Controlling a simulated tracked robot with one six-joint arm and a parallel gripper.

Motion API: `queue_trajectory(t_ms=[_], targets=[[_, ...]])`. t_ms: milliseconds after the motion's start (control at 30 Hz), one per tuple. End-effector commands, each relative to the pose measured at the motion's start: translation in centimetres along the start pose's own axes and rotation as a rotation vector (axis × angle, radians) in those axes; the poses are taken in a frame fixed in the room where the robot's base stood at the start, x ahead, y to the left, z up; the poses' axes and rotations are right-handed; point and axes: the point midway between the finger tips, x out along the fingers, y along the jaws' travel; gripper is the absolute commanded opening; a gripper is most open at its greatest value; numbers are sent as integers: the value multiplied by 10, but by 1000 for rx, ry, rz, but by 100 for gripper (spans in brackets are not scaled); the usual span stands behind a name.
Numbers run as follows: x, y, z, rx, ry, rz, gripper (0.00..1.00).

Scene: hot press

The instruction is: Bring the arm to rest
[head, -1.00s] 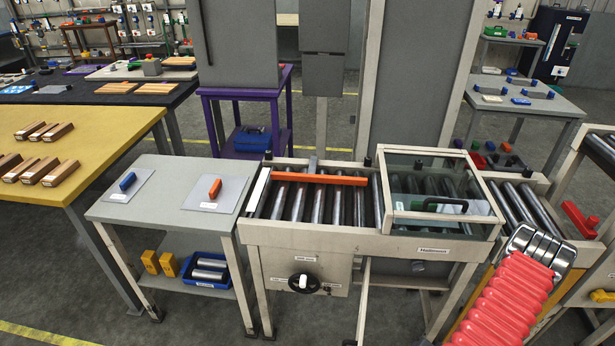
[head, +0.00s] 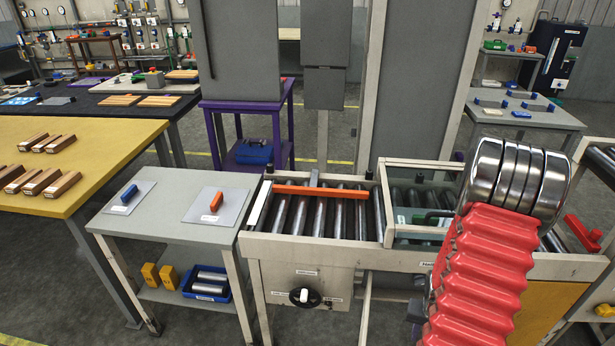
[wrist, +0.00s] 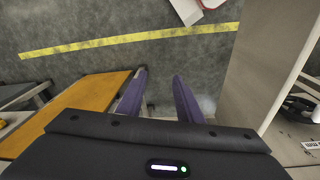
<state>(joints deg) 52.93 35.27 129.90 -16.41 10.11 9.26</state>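My gripper (wrist: 160,80) shows in the wrist view as two dark purple fingers that stand apart, with only floor seen between them. It is open and empty. It is not in the head view. There, my arm's red ribbed sleeve and chrome joint rise at the lower right, in front of the roller press (head: 312,250) and hiding part of its right end.
A grey side table (head: 165,210) with two handled plates stands left of the press. A yellow table (head: 75,130) with wooden blocks is farther left. In the wrist view, a yellow floor line (wrist: 130,40) crosses open grey floor (wrist: 90,65), with a pale panel (wrist: 255,60) at right.

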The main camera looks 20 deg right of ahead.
Motion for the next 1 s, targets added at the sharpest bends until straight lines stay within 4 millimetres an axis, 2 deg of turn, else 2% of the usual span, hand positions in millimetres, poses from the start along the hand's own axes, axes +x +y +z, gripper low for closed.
queue_trajectory(t_ms=[100,467,1000], targets=[[-32,-14,2,-39,-15,10,33],[-117,-59,22,-149,-55,20,33],[-230,-126,74,-320,-42,-16,33]])
